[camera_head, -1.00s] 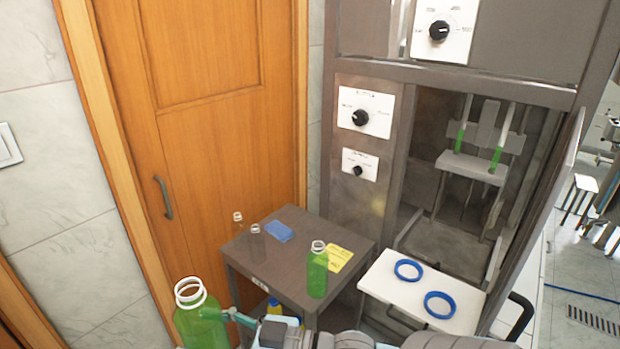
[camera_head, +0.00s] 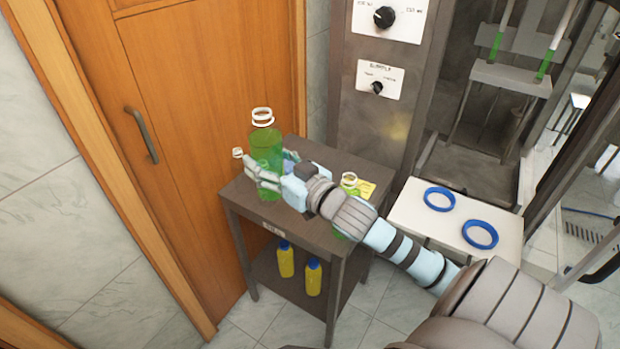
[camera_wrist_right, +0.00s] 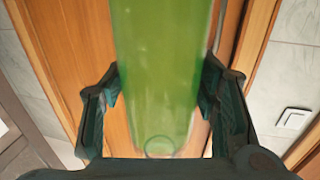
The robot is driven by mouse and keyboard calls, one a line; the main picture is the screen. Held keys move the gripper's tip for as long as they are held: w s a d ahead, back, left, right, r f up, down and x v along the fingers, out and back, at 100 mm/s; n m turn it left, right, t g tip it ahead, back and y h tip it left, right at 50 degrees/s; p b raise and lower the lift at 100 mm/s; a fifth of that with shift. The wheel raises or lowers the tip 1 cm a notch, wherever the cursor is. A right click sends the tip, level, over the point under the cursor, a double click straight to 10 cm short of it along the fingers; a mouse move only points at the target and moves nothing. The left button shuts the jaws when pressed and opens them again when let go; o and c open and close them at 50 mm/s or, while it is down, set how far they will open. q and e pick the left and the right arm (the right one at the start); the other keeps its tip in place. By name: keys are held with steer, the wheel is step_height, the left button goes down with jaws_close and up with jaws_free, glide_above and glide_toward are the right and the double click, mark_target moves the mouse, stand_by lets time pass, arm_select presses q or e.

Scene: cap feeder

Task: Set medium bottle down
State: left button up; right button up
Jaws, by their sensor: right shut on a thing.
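The green bottle (camera_head: 266,147) with a white ringed neck is upright at the back left of the dark side table (camera_head: 235,195). My right gripper (camera_head: 257,176) is shut on its lower body; the bottle also fills the middle of the right wrist view (camera_wrist_right: 160,70), with a finger on each side. The bottle's base appears at or just over the tabletop; I cannot tell if it touches. Another green bottle (camera_head: 349,181) stands on the table, mostly hidden behind my right arm. My left gripper is not in view.
A small clear bottle's neck (camera_head: 238,153) shows just left of the held bottle. Yellow bottles (camera_head: 285,260) stand on the lower shelf. A white platform (camera_head: 412,212) holds two blue rings (camera_head: 439,199).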

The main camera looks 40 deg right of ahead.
steer(key=w+d+m+h+b, duration=0.4)
steer(key=w+d+h, duration=0.1)
steer(key=d, duration=0.4)
steer(key=shift+g+h, duration=0.3)
steer(key=shift+h, duration=0.1)
steer(key=f+b, duration=0.2)
steer(key=f, duration=0.4)
steer(key=f+b, duration=0.3)
steer(key=f, duration=0.4)
steer(key=f+b, duration=0.3)
steer(key=f, duration=0.3)
steer(key=shift+s+d+f, duration=0.1)
steer(key=shift+d+f, duration=0.15)
steer(key=shift+f, duration=0.1)
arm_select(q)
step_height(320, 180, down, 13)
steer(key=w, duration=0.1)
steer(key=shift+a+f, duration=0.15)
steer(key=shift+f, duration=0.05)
arm_select(e)
steer(key=shift+r, duration=0.1)
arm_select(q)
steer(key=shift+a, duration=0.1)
arm_select(e)
steer(key=o, duration=1.7)
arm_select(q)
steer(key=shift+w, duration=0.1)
arm_select(e)
steer(key=shift+s, duration=0.1)
